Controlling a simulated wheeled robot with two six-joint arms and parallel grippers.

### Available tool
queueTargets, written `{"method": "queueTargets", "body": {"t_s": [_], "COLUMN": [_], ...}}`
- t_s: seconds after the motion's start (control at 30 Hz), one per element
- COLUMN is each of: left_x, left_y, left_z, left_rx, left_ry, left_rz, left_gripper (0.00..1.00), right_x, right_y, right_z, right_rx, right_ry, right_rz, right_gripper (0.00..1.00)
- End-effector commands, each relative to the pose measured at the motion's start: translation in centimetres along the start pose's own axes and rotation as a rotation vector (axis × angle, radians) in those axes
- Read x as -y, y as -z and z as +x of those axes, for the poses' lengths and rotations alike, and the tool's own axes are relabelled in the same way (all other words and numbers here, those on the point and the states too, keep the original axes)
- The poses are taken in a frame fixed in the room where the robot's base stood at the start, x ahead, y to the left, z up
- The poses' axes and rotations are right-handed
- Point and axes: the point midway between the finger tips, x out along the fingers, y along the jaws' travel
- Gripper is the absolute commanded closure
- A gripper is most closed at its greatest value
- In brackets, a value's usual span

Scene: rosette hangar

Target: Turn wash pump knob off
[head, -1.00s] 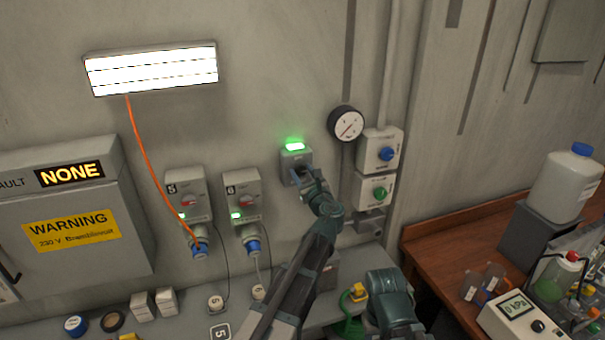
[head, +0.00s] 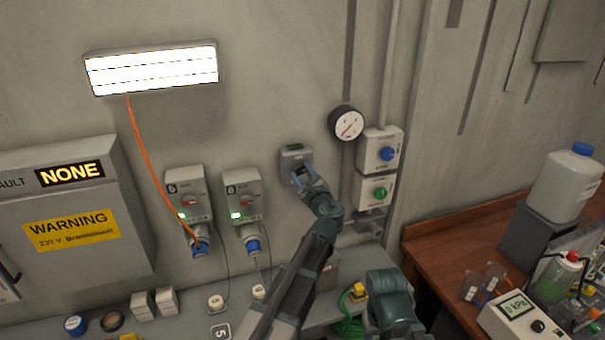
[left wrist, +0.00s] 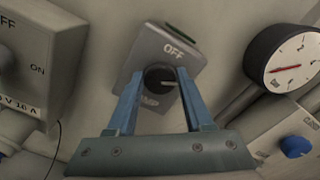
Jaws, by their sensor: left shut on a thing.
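The wash pump switch box (head: 292,158) is a small grey box on the wall, with a dark, unlit lamp (head: 295,147) on its top. In the left wrist view its black knob (left wrist: 160,78) sits below the word OFF, and part of the lettering under it is hidden. My left gripper (head: 301,177) reaches up to the box; in the left wrist view its blue fingers (left wrist: 158,85) stand on both sides of the knob, shut on it. A pale line on the knob points to the right. My right arm (head: 388,300) shows low in the head view, its fingers not visible.
A round gauge (head: 346,123) and boxes with a blue knob (head: 387,154) and a green knob (head: 380,193) are close on the right. Two switched sockets (head: 243,200) are on the left. A shelf (head: 190,325) with small items runs below.

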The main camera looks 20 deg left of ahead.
Motion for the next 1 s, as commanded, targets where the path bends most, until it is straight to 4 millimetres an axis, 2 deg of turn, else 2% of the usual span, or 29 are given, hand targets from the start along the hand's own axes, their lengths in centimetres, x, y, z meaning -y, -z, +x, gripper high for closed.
{"method": "queueTargets", "body": {"t_s": [1.0], "left_x": [-0.41], "left_y": [0.2], "left_z": [-0.06], "left_rx": [-0.001], "left_ry": [-0.002], "left_rz": [-0.928], "left_gripper": [1.0], "right_x": [0.03], "right_y": [0.02], "right_z": [0.36], "right_rx": [0.0], "right_ry": [0.0], "right_rz": [0.0], "right_gripper": [0.5]}}
